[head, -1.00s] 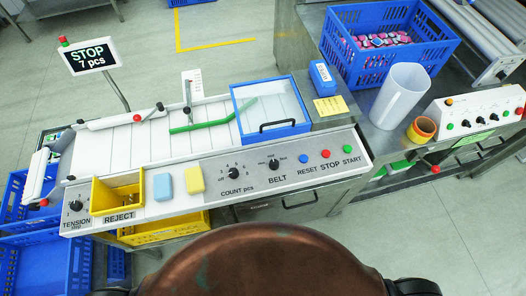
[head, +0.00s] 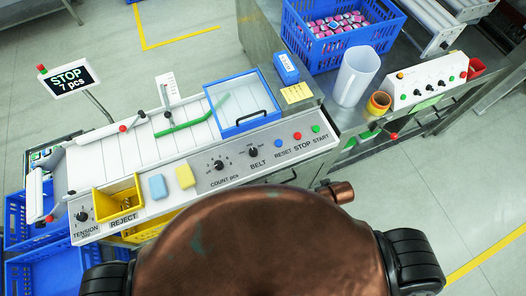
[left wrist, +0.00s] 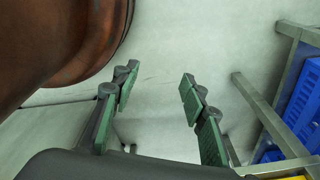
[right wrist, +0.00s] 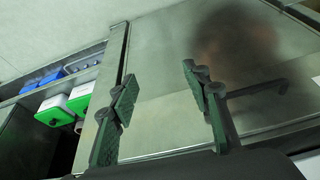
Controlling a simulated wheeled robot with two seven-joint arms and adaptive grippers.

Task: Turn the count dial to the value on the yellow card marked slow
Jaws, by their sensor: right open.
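The count dial (head: 218,165) is a black knob on the grey sloped control panel (head: 200,196), labelled COUNT pcs; its pointer setting is too small to read. A yellow card (head: 296,93) lies at the back right of the panel, beside the blue box; its writing is not legible. My left gripper (left wrist: 160,98) is open and empty above the floor in the left wrist view. My right gripper (right wrist: 160,95) is open and empty in front of a metal cabinet face in the right wrist view. Neither gripper shows in the head view.
The belt dial (head: 253,152) and the reset, stop and start buttons sit right of the count dial. A blue sponge (head: 158,187) and a yellow sponge (head: 185,177) lie left of it, near the yellow reject bin (head: 118,200). A display (head: 69,78) reads STOP 7 pcs.

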